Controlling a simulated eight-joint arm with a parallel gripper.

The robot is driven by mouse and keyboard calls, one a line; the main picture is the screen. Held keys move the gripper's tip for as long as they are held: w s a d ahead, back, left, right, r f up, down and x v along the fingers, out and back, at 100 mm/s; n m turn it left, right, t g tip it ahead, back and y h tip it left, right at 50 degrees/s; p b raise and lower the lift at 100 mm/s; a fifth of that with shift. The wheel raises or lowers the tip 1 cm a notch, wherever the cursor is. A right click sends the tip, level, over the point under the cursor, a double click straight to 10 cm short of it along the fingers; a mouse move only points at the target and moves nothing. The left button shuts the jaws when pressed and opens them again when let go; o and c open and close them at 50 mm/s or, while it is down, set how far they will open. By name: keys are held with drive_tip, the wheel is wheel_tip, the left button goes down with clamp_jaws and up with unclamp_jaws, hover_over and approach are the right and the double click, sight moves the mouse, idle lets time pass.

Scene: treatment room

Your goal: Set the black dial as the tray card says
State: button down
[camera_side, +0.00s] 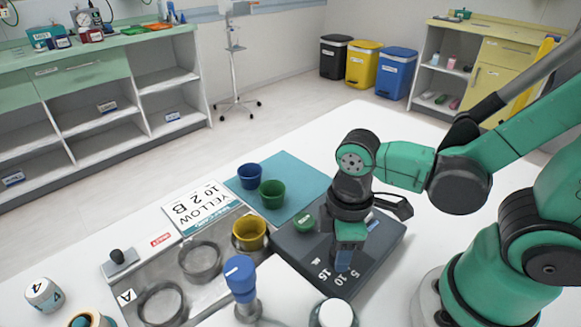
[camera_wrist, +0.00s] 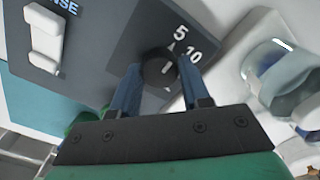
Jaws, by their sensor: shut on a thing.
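The black dial (camera_wrist: 157,68) sits on the dark grey dispenser box (camera_wrist: 115,30), with a short white mark on its face. The numbers 5 and 10 show beside it in the wrist view; I cannot tell exactly which number the mark points at. My gripper (camera_wrist: 160,72) is shut on the dial, a blue finger on either side. In the side view my gripper (camera_side: 345,264) comes down onto the box (camera_side: 385,240) by the numbers 5, 10 and 15 and hides the dial. The tray card (camera_side: 203,207) reads YELLOW, 10, 2, B, upside down.
A yellow cup (camera_side: 250,234) stands in the metal tray (camera_side: 205,290), beside empty rings. Blue (camera_side: 249,175) and green (camera_side: 272,194) cups stand on a teal mat (camera_side: 305,178). A white lever (camera_wrist: 45,35) is on the box. A blue-topped bottle (camera_side: 240,276) stands near my gripper.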

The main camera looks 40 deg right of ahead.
drive_tip(key=shift+m, duration=0.4)
drive_tip(key=m, duration=0.3)
drive_tip(key=shift+m, duration=2.5)
drive_tip(key=shift+c, duration=2.1)
unclamp_jaws()
drive_tip(key=shift+r, duration=2.85)
